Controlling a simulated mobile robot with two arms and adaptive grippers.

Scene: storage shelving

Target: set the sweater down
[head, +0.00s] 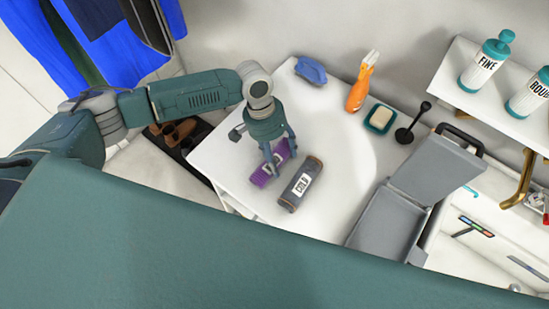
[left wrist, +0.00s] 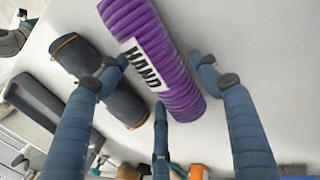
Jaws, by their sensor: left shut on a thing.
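A purple ribbed roll with a white label reading "HAND", which I take to be the sweater (head: 264,180), is at the white table top (head: 228,160). It also shows in the left wrist view (left wrist: 178,80), running slantwise between my fingers. My left gripper (head: 281,162) points down over it and is shut on it, its fingers on both sides. The fingers hide part of the roll. I cannot tell whether its underside touches the table. My right gripper is not in view.
A dark grey labelled roll (head: 301,184) lies close beside the sweater. Behind are a blue object (head: 311,71), an orange bottle (head: 360,88), a soap dish (head: 379,119) and a black plunger-like tool (head: 406,135). A grey open-lidded box (head: 390,218) stands to the right.

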